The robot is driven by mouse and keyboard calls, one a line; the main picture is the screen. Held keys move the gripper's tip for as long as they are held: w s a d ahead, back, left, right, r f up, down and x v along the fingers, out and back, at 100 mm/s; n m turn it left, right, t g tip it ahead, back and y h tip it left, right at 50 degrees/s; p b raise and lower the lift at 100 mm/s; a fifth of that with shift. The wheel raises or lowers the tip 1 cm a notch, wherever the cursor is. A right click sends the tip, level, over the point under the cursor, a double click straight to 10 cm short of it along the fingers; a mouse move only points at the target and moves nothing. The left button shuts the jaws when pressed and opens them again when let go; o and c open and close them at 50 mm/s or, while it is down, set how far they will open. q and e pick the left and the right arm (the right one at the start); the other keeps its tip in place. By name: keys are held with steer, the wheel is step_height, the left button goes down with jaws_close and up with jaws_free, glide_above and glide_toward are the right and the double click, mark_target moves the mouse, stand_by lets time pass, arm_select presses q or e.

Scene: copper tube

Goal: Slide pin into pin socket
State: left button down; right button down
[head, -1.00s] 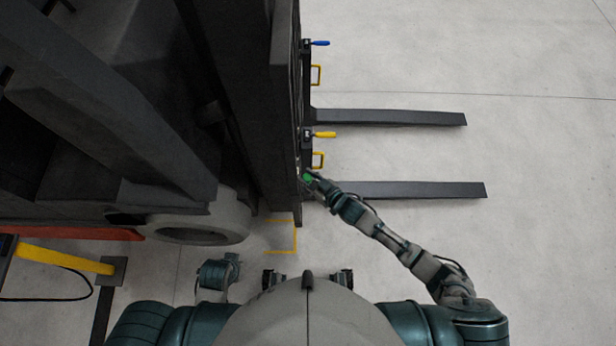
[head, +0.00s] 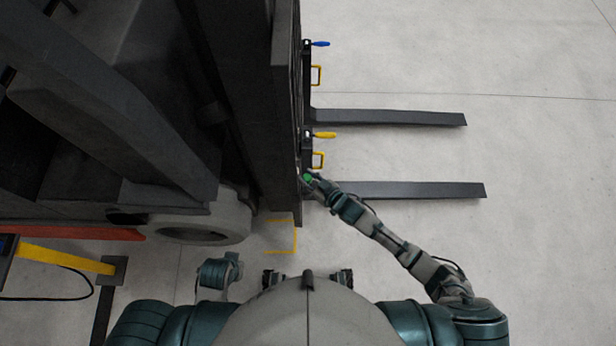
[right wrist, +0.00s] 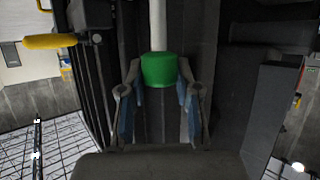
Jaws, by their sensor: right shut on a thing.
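A pin with a green end (head: 308,178) is in my right gripper (head: 314,181) at the near end of the forklift's fork carriage. In the right wrist view the gripper's two fingers (right wrist: 159,100) are on either side of the green end (right wrist: 159,70), and a pale rod (right wrist: 158,25) runs up from it. I cannot tell whether the rod's far end is inside a socket; no socket opening shows clearly. An arm part of mine shows low left in the head view, but I cannot make out left jaws.
The forklift mast (head: 283,120) stands left of the gripper. The near fork (head: 420,190) and far fork (head: 400,117) reach right. A yellow handle (head: 325,134) and a blue handle (head: 320,43) sit farther along the carriage. The floor at right is clear.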

steer(key=shift+f+b, duration=1.2)
steer(key=shift+f, duration=0.95)
steer(key=c, duration=0.7)
jaws_free()
steer(key=shift+c, duration=0.2)
steer(key=v, duration=1.2)
